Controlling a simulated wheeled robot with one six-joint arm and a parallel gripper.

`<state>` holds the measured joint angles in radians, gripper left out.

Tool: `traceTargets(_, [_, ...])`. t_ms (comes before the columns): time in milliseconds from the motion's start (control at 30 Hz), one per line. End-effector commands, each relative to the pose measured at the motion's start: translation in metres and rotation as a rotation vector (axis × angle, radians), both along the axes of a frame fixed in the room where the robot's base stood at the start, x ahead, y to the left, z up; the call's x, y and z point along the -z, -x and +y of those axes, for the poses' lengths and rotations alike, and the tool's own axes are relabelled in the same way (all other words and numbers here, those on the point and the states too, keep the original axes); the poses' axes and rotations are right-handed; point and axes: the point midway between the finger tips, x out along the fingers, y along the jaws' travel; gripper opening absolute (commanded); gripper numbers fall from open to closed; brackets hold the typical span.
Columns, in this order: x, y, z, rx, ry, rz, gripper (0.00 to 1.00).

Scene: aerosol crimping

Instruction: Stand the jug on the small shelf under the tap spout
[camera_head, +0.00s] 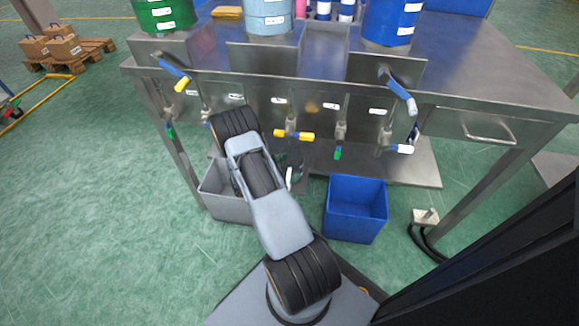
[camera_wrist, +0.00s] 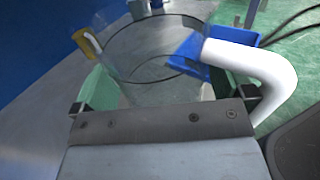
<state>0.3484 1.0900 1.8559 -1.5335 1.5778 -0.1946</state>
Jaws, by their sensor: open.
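The clear jug (camera_wrist: 150,52) has a dark-rimmed mouth and a thick white handle (camera_wrist: 268,75) at the right in the wrist view. My gripper (camera_wrist: 168,90) is open, with its green pads on either side of the jug; whether they touch it is unclear. In the head view my arm hides most of the jug, and a white sliver that looks like its handle (camera_head: 290,178) shows beside it. A yellow-levered tap (camera_head: 293,135) is on the bench front just above. The small shelf and the jug's base are hidden, so I cannot tell what the jug rests on.
The steel bench (camera_head: 470,90) carries a green drum (camera_head: 165,14), a pale blue drum (camera_head: 268,18) and a blue drum (camera_head: 391,20). Other taps line its front. A grey bin (camera_head: 228,207) and a blue bin (camera_head: 355,208) stand on the floor below.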

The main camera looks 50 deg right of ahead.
Motion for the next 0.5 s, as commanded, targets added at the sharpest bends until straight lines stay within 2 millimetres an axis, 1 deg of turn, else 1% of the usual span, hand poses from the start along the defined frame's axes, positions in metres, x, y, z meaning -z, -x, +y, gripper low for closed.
traceTargets(300, [-0.001, -0.023, 0.057, -0.006, -0.001, 0.002, 1.00])
traceTargets(500, [0.000, -0.035, 0.086, -0.004, 0.000, 0.000, 1.00])
